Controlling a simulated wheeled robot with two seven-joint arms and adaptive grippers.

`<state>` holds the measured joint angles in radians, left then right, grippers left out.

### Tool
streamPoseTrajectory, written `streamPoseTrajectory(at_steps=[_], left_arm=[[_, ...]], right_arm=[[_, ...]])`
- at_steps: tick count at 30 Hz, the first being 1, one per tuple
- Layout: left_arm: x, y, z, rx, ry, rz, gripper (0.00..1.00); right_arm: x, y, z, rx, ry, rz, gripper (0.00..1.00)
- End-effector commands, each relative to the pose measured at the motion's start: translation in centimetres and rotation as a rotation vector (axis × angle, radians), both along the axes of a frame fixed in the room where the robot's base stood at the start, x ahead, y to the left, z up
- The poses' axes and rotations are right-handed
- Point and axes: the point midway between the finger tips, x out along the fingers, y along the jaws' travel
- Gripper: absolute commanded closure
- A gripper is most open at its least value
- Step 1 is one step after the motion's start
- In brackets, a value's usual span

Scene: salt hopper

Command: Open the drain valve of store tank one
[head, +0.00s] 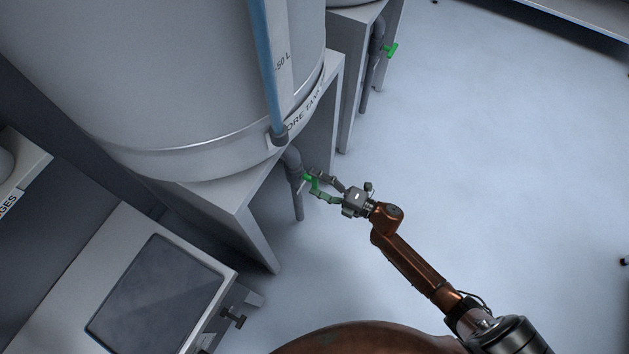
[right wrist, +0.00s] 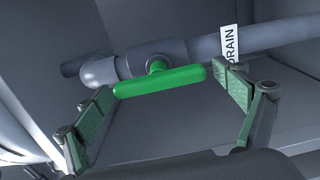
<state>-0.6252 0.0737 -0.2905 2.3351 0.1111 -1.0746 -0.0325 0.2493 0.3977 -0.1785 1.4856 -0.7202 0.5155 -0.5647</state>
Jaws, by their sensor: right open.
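The store tank (head: 190,80) is a large pale cylinder on a white stand, with part of its "STORE TANK" label showing; its number cannot be read. Its grey drain pipe (head: 297,200) runs down at the stand's front. The green drain valve handle (head: 313,184) is on that pipe. My right gripper (head: 315,186) is at the handle, its fingers apart. In the right wrist view the green handle (right wrist: 160,81) lies crosswise between the two open finger pads, beside a "DRAIN" tag (right wrist: 231,45). Whether a pad touches it cannot be told. My left gripper is out of view.
A second tank stand with a grey pipe and green valve handle (head: 391,50) is at the top. A white box with a dark panel (head: 155,295) and a knob (head: 235,318) stands at lower left.

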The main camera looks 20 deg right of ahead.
Motion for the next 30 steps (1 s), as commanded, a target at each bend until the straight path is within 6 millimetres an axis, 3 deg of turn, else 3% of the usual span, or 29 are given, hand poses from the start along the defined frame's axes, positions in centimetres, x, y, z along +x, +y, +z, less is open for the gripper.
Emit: streamPoseTrajectory(at_steps=[8, 21, 30], left_arm=[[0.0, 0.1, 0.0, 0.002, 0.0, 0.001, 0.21], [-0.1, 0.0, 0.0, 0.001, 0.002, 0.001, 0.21], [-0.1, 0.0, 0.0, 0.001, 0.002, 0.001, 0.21]], right_arm=[[-0.9, -0.7, -0.1, 0.0, 0.002, -0.001, 0.1], [-7.6, -5.9, -0.1, 0.0, 0.001, -0.001, 0.1], [-9.4, -7.4, 0.0, 0.0, 0.0, 0.0, 0.1]])
